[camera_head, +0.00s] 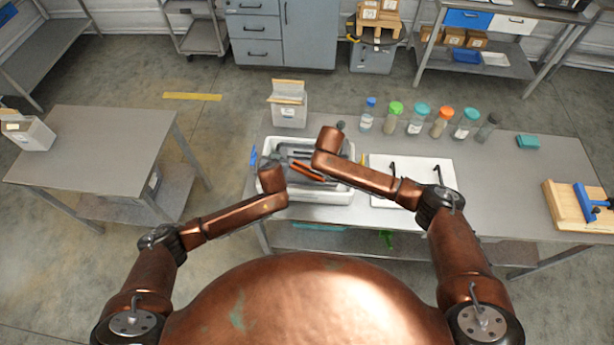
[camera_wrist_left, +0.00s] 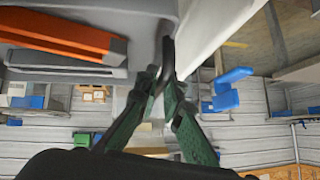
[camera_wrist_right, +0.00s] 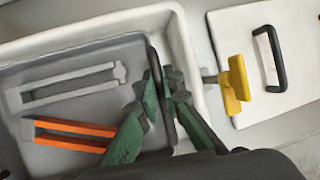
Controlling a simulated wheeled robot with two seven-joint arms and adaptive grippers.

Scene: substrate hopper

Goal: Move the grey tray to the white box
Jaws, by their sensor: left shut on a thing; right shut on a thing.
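The grey tray (camera_head: 284,150) lies inside the white box (camera_head: 312,196), partly hidden by my arms. It holds an orange-handled tool (camera_wrist_right: 75,128) and shows slotted tool shapes. In the right wrist view the tray (camera_wrist_right: 100,108) is surrounded by the white box's rim (camera_wrist_right: 95,27). My right gripper (camera_wrist_right: 164,88) is shut on the tray's dark right edge. My left gripper (camera_wrist_left: 164,84) is shut on a dark part at the tray's opposite edge, beside the white box wall (camera_wrist_left: 208,25). Fingertips are hidden in the head view. I cannot tell whether the tray touches the box's floor.
A white lid (camera_head: 440,172) with dark handles lies right of the box. A yellow clamp (camera_wrist_right: 236,84) sits at the box's right side. Several capped bottles (camera_head: 417,118) stand behind. A white file bin (camera_head: 290,112) stands behind the box. The left table (camera_head: 100,150) is mostly clear.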

